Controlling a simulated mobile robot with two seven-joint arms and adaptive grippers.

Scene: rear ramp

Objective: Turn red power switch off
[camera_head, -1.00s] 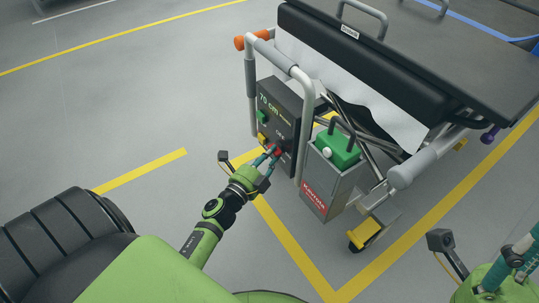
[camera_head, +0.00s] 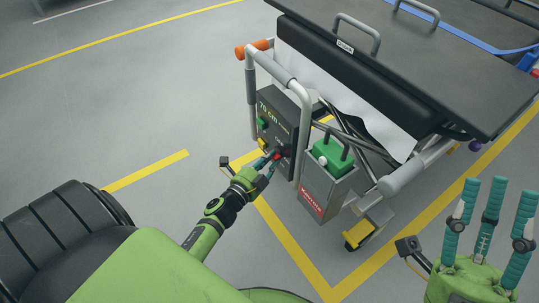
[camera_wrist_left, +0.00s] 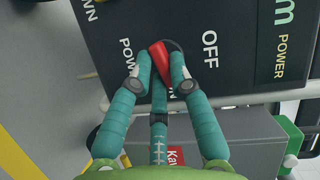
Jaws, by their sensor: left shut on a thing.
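The red power switch (camera_head: 284,152) sits low on the dark control panel (camera_head: 287,110) of the wheeled table. In the left wrist view its red lever (camera_wrist_left: 160,60) lies tilted between the fingertips, near the printed words "OFF" and "POWER". My left gripper (camera_head: 269,161) is shut on this lever; the fingers cover part of it and the dark mount behind it. I cannot tell which setting the switch is at. My right gripper (camera_head: 489,205) is at the far right, away from the panel. Its fingers point up, spread apart and empty.
A grey box with a green top (camera_head: 328,180) hangs right of the panel, near my left fingers. A grey tubular frame (camera_head: 303,120) runs beside the panel. The black tabletop (camera_head: 450,60) stands behind. Grey floor (camera_head: 120,110) with yellow lines is clear to the left.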

